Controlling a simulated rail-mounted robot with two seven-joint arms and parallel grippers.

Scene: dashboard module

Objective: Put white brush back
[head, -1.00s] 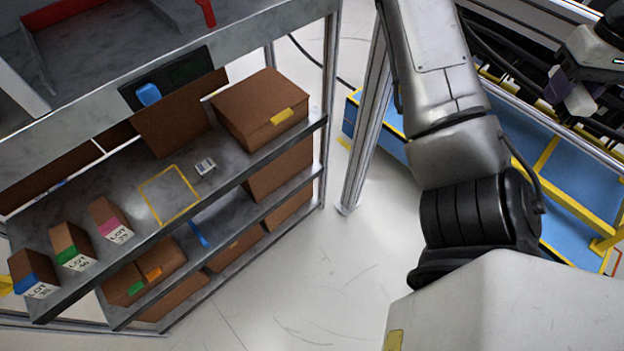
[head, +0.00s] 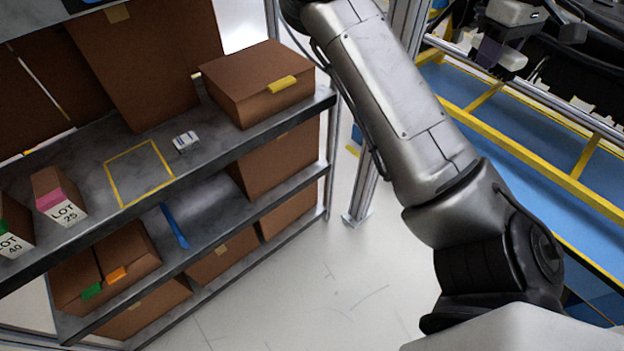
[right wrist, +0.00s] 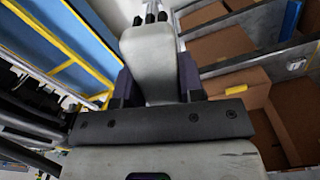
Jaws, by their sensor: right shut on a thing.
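My right gripper (head: 502,56) is at the upper right of the head view, in front of dark machinery. Its dark purple fingers are shut on a pale block, which I take to be the white brush (head: 513,59). In the right wrist view the white brush (right wrist: 151,62) is large between the two fingers (right wrist: 152,88). Dark stubs show at its far end. It is held in the air, well away from the shelf. On the shelf (head: 95,150), a yellow-outlined square (head: 139,173) is bare. My left gripper is not in view.
A pink-marked LOT 25 box (head: 60,196) stands left. A metal post (head: 367,180) and blue bench with yellow frame (head: 545,135) stand right. Floor (head: 300,290) between is clear.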

